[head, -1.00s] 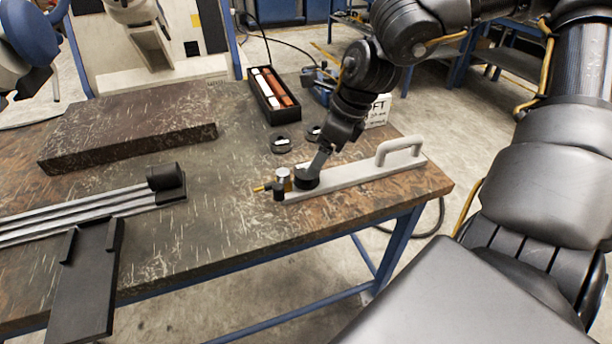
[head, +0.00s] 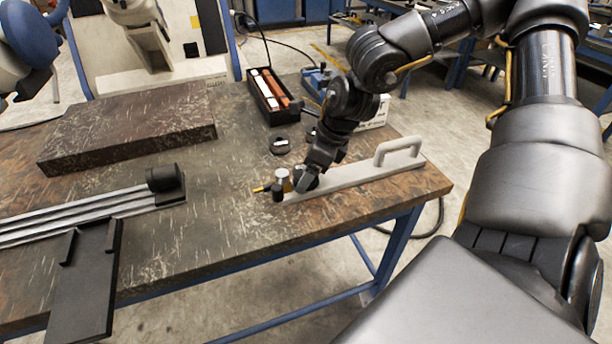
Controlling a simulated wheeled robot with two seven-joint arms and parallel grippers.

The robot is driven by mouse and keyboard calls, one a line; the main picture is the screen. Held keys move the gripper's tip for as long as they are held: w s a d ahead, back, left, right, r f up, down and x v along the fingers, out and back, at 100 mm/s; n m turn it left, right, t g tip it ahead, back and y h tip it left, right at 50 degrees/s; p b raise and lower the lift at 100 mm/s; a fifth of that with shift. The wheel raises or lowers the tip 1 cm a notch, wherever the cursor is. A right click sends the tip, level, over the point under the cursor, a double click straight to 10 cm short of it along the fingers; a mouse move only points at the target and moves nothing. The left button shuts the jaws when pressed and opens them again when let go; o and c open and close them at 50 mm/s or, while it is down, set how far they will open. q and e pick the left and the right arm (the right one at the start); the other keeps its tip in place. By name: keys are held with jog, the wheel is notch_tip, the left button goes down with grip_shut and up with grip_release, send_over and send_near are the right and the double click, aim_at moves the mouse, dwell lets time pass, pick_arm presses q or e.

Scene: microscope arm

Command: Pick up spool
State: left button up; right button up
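My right gripper (head: 309,176) is at the left end of a long grey handled bar. It is at a dark round piece there, which it largely covers. Whether its fingers are open or shut on that piece is hidden. A short black spool-like piece (head: 280,146) with a pale top lies on the table, farther back. A similar piece (head: 311,135) is partly hidden behind my arm. I cannot tell which piece is the spool. My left gripper is not seen.
The grey bar (head: 362,174) has a raised handle (head: 398,149) near the table's right edge. A black box (head: 270,98) holds white and red pieces. A dark slab (head: 130,122), metal rods (head: 80,212) and a black plate (head: 83,290) are left. The middle table surface is bare.

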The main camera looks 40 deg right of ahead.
jog(key=c, duration=1.1)
notch_tip(320, 180, up, 10)
jog(key=shift+c, duration=0.2)
